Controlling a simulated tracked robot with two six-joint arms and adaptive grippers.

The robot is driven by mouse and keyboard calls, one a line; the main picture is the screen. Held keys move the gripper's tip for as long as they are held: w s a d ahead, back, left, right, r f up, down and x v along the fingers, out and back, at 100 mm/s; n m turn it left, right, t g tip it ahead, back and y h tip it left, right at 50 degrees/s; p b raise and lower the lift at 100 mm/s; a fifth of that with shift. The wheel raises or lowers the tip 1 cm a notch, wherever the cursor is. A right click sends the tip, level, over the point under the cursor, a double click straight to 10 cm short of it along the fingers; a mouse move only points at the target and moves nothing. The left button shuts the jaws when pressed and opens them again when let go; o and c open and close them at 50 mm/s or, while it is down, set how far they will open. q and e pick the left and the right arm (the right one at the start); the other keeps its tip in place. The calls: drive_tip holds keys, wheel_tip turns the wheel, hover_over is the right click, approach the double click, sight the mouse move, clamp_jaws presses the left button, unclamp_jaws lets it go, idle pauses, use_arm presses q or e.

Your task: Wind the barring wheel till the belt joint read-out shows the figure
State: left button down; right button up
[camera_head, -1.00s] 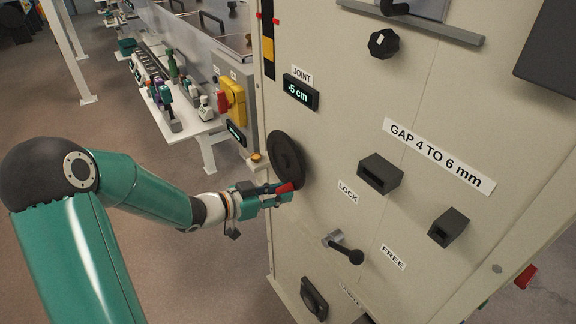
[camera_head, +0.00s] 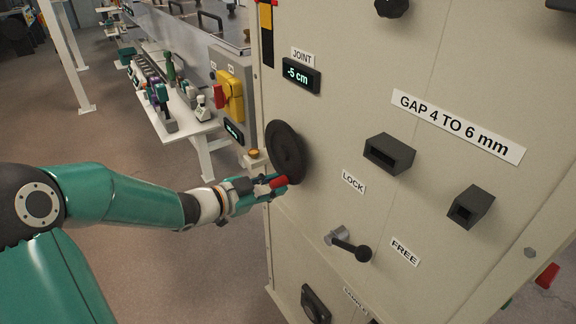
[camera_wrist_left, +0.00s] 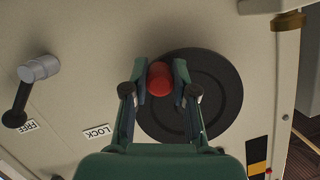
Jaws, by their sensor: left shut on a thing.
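The barring wheel (camera_head: 286,148) is a dark round disc on the side of the cream cabinet, with a red handle (camera_head: 277,182) near its rim. My left gripper (camera_head: 272,186) is shut on the red handle at the wheel's lower edge. In the left wrist view the red handle (camera_wrist_left: 160,79) sits between the two fingers, in front of the dark wheel (camera_wrist_left: 218,95). The joint read-out (camera_head: 301,76) above the wheel shows -5 cm. A label on the cabinet reads GAP 4 TO 6 mm (camera_head: 458,126). My right gripper is not in view.
A lever with a black knob (camera_head: 350,245) sits below the wheel, between the LOCK and FREE labels. Dark box-shaped fittings (camera_head: 389,153) stick out to the right. A white bench (camera_head: 190,132) with several items stands behind, left. The floor at left is open.

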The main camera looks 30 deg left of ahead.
use_arm(q)
drive_tip(key=shift+a, duration=0.1)
drive_tip(key=shift+f, duration=0.1)
idle(0.3)
drive_tip(key=shift+w+a+f+m+b, duration=0.15)
drive_tip(key=shift+m+b, duration=0.15)
drive_tip(key=shift+b, duration=0.4)
drive_tip(key=shift+a+b, duration=0.15)
drive_tip(key=shift+b, duration=0.3)
drive_tip(key=shift+m, duration=0.3)
unclamp_jaws()
